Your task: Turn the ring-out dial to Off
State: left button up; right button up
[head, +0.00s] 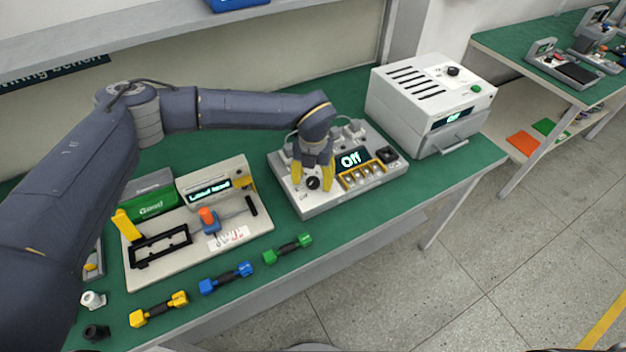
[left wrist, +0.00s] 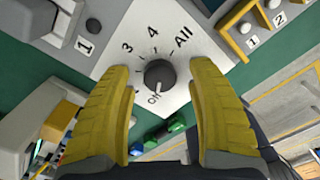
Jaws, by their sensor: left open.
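The ring-out dial (head: 313,183) is a small black knob on the white front panel of a grey test unit (head: 350,194). The unit's display (head: 352,159) reads "Off". In the left wrist view the dial (left wrist: 160,74) is ringed by the marks 3, 4, All and Off, with part of the scale hidden by a finger. A pale line on the knob seems to point down towards Off. My left gripper (head: 312,187) is open, its yellow fingers on either side of the dial with gaps between them and the knob. My right gripper is not in view.
Yellow, blue and green (head: 288,248) handled pieces lie along the front edge. A white oven-like box (head: 425,103) stands to the right. Bare green mat lies in front of the unit.

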aim_at(313, 181)
pick_arm(q)
notch_tip(313, 181, up, 11)
jog(key=shift+r, duration=0.2)
dwell(0.3)
dwell(0.3)
